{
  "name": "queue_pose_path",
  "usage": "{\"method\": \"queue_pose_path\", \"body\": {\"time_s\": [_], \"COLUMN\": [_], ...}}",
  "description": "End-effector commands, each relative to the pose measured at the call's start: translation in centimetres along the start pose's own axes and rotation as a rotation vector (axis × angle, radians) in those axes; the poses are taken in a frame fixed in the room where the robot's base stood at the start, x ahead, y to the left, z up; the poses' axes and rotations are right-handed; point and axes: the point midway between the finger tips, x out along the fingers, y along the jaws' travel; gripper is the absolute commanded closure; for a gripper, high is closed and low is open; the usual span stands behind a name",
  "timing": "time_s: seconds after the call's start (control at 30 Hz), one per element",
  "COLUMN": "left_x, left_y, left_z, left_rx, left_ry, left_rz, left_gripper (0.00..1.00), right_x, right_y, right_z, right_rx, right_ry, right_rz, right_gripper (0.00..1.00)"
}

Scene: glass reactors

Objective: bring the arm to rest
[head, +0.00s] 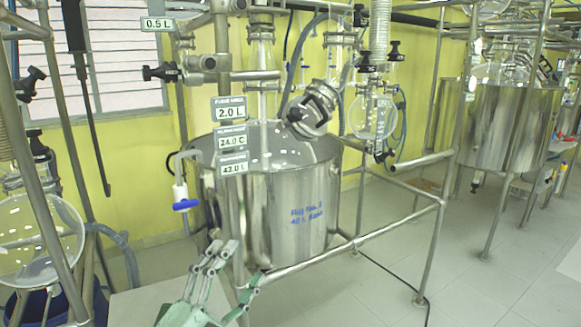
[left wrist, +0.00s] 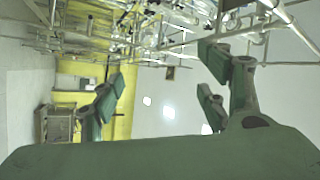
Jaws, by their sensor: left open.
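My left gripper (head: 244,263) shows at the bottom of the head view, green and grey, with its fingers spread and nothing between them. It appears in front of the lower left part of the steel reactor vessel (head: 300,215); I cannot tell whether it touches the frame rail there. In the left wrist view, the same gripper (left wrist: 162,78) has its green finger pads wide apart, with only the distant room between them. My right gripper is in neither view.
A blue-handled drain valve (head: 185,204) hangs left of the vessel. Metal frame posts and rails (head: 400,217) surround it. A glass flask (head: 40,240) stands at far left, and a second steel vessel (head: 505,125) at right.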

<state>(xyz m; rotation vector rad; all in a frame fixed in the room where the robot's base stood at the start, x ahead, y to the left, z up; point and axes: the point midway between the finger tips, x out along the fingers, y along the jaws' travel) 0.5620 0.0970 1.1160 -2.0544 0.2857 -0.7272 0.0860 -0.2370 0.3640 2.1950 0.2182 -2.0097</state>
Motion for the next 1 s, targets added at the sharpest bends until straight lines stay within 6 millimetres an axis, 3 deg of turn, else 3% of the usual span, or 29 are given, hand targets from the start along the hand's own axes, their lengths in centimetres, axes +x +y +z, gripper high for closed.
{"method": "queue_pose_path", "body": {"time_s": [0.1,0.2,0.33,0.5,0.6,0.93,1.0], "left_x": [-4.2,-9.5,-17.8,-27.2,-31.2,-40.7,-41.0], "left_y": [0.6,3.0,7.8,13.2,15.3,18.8,20.5], "left_z": [5.8,10.1,12.8,11.9,10.3,3.6,4.8], "left_rx": [-0.210,-0.370,-0.557,-0.733,-0.800,-0.957,-0.953], "left_ry": [-0.329,-0.613,-0.958,-1.286,-1.413,-1.691,-1.698], "left_rz": [-0.049,-0.036,0.051,0.212,0.302,0.577,0.583], "left_gripper": [0.32,0.32,0.32,0.32,0.32,0.32,0.32], "right_x": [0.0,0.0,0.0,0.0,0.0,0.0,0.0], "right_y": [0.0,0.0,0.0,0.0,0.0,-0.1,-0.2], "right_z": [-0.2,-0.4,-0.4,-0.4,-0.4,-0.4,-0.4], "right_rx": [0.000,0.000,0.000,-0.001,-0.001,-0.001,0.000], "right_ry": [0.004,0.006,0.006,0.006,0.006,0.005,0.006], "right_rz": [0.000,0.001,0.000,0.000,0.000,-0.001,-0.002], "right_gripper": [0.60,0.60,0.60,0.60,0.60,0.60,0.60]}}
